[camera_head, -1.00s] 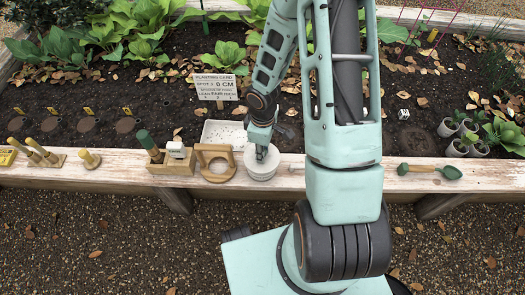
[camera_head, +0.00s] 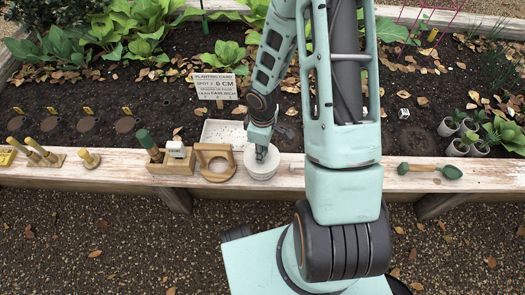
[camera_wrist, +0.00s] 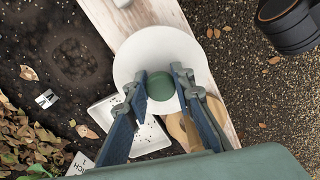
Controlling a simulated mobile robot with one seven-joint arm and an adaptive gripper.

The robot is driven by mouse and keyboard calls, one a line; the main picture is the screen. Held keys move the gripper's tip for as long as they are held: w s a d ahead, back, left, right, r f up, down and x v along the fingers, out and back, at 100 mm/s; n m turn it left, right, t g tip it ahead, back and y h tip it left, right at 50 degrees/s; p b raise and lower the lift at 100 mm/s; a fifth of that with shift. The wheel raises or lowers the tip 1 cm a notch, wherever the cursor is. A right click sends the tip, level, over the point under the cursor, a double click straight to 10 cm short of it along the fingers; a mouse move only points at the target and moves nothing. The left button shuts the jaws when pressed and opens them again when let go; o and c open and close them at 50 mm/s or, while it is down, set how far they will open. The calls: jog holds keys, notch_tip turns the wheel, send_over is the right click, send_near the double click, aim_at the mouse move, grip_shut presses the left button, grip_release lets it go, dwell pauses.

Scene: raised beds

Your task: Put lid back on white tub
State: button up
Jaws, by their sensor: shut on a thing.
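The white tub (camera_head: 262,173) stands on the wooden bed edge, below my gripper (camera_head: 261,153). In the wrist view, the round white lid (camera_wrist: 172,52) with a green knob (camera_wrist: 160,86) faces the camera. My gripper (camera_wrist: 162,90) is shut on the knob, with a blue-grey finger on each side of it. The lid is over the tub and hides its opening. I cannot tell whether the lid rests fully on the rim or is slightly above it.
A wooden ring-shaped stand (camera_head: 215,178) is close left of the tub. A white tray (camera_head: 222,132) with small dark specks lies behind it on the soil. A green trowel (camera_head: 430,170) lies right, with clear plank between.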

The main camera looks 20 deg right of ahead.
dwell(0.3)
jog(key=o, duration=1.1)
jog(key=shift+o, duration=0.4)
jog(key=o, duration=0.4)
jog(key=shift+r, duration=0.1)
jog(key=shift+r+p, duration=3.15)
jog(key=shift+r, duration=0.3)
